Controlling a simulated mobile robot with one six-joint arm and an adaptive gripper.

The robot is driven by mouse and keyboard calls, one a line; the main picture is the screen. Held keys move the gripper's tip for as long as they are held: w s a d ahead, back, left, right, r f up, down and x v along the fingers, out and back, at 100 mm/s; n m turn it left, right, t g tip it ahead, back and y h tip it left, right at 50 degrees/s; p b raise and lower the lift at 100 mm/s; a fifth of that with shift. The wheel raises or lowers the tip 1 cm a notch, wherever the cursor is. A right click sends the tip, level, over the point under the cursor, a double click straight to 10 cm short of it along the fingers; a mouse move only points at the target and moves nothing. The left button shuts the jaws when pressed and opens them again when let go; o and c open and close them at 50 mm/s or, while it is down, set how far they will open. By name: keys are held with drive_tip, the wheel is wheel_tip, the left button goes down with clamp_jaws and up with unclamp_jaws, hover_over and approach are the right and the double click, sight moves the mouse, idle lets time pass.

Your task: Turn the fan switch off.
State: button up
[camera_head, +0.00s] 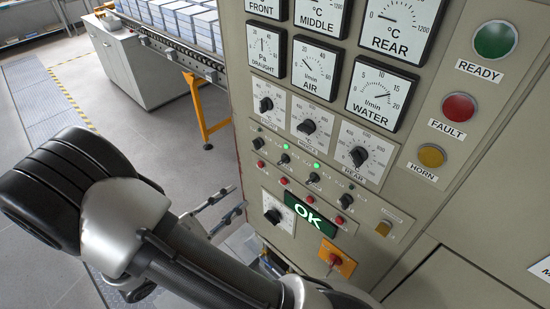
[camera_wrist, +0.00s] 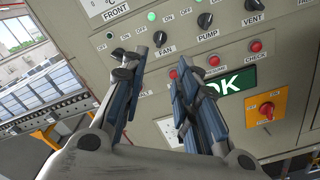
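The fan switch (camera_wrist: 160,38) is a small dark knob above the FAN label in the wrist view. A green lamp (camera_wrist: 151,16) glows above it. In the head view the fan switch (camera_head: 285,158) sits in a row of similar switches, under a lit green lamp (camera_head: 287,146). I cannot read its exact turn. My gripper (camera_wrist: 157,62) is open, with its two fingers apart and nothing between them. In the wrist view the fan switch appears just beyond the fingertips, between them.
The pump switch (camera_wrist: 205,20) and vent switch (camera_wrist: 254,5) are close on the right. Below are red buttons (camera_head: 284,180), the green OK display (camera_head: 318,217) and a red-and-orange switch (camera_head: 333,260). A loaded conveyor (camera_head: 180,48) stands behind.

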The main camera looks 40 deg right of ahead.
sight(280, 163)
drive_tip(key=d, duration=0.5)
drive_tip(key=w+d, duration=0.1)
drive_tip(key=d, duration=0.5)
drive_tip(key=d+p, duration=0.1)
drive_tip(key=d, duration=0.5)
drive_tip(key=shift+w, duration=0.15)
drive_tip(key=shift+c, duration=0.4)
clamp_jaws()
